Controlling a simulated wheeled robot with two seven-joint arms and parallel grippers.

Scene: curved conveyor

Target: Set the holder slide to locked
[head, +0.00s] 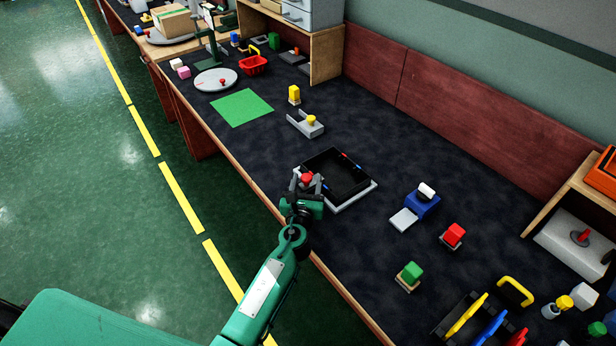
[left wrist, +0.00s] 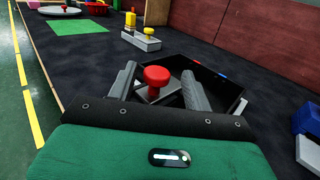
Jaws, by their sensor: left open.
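A red knob (head: 306,178) stands on a small grey block at the near left corner of a black square holder (head: 352,170) with a light grey base. It also shows in the left wrist view as a round red knob (left wrist: 157,75) on the grey block (left wrist: 150,92). My left gripper (head: 305,184) is open, one finger on each side of the knob. I cannot tell whether either finger touches it. My right gripper is not in view.
A grey bracket with a yellow knob (head: 311,121) lies beyond the holder. The dark table is clear around the holder.

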